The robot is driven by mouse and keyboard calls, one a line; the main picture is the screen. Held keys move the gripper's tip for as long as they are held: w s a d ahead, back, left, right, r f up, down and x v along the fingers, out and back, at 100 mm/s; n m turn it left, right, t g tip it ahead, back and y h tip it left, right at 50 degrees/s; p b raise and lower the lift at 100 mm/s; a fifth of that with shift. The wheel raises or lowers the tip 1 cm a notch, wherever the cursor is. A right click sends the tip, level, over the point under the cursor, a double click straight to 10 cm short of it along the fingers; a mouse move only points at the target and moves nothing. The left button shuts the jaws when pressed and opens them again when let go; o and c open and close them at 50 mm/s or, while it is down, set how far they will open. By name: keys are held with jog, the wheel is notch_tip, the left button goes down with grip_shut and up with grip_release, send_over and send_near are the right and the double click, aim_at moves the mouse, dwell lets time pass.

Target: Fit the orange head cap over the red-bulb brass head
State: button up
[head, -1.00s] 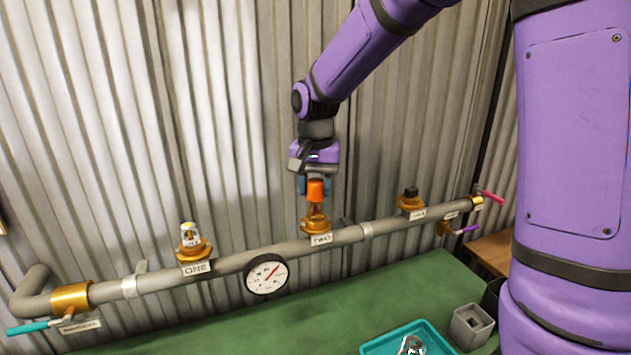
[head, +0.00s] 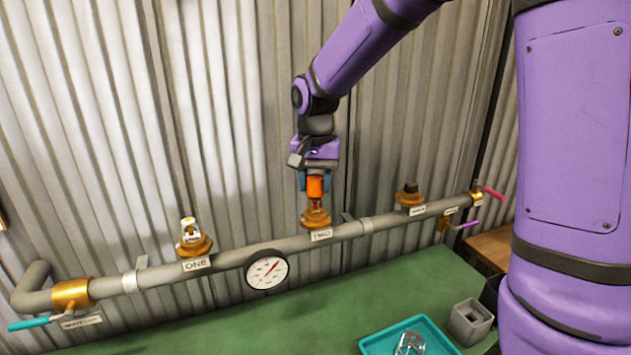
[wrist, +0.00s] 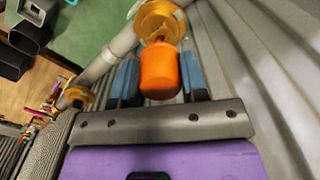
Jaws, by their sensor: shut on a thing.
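My gripper (head: 315,184) is shut on the orange head cap (head: 315,188), directly above the brass head (head: 316,217) at the outlet labelled TWO on the grey pipe. A little red shows between the cap's lower edge and the brass base. In the wrist view the orange cap (wrist: 159,73) sits between the blue fingers, with the brass head (wrist: 160,20) just beyond it. The cap hides the upper part of the head, so I cannot tell how far it is over the bulb.
The head at ONE (head: 191,238) has a white and yellow top. A dark-topped brass fitting (head: 410,197) stands to the right on the pipe (head: 230,258). A gauge (head: 266,270) hangs below the pipe. A teal tray (head: 375,346) and a grey square holder (head: 470,322) rest on the green bench (head: 330,295).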

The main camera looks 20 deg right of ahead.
aim_at(316, 196)
jog(key=shift+f, duration=1.9)
jog(key=o, duration=1)
jog(key=shift+c, duration=0.2)
notch_tip(316, 196, up, 10)
jog(key=shift+f, duration=0.1)
jog(key=shift+r, duration=0.5)
